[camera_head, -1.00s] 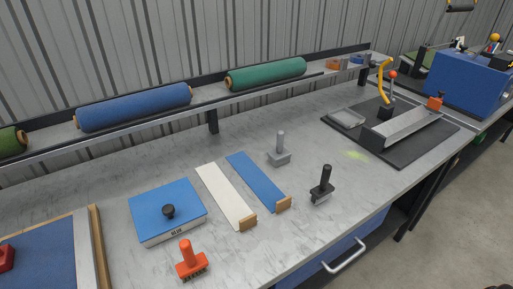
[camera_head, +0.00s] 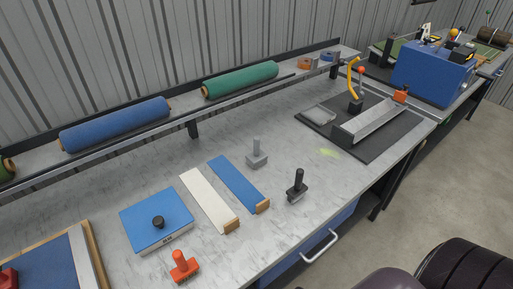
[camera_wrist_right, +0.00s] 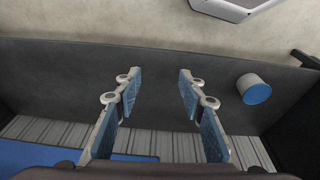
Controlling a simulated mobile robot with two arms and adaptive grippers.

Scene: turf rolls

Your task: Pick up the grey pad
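The grey pad (camera_head: 257,158) is a small grey block with an upright grey handle. It stands on the workbench (camera_head: 225,262) in the head view, just right of the far end of a blue strip (camera_head: 238,184). Nothing touches it. My right gripper (camera_wrist_right: 160,78) shows in the right wrist view, its two blue-padded fingers wide apart with nothing between them. The pad cannot be made out in that view. My left gripper is not in view.
A dark mat (camera_head: 390,147) with a metal channel lies right. Turf rolls (camera_head: 240,79) line the back.

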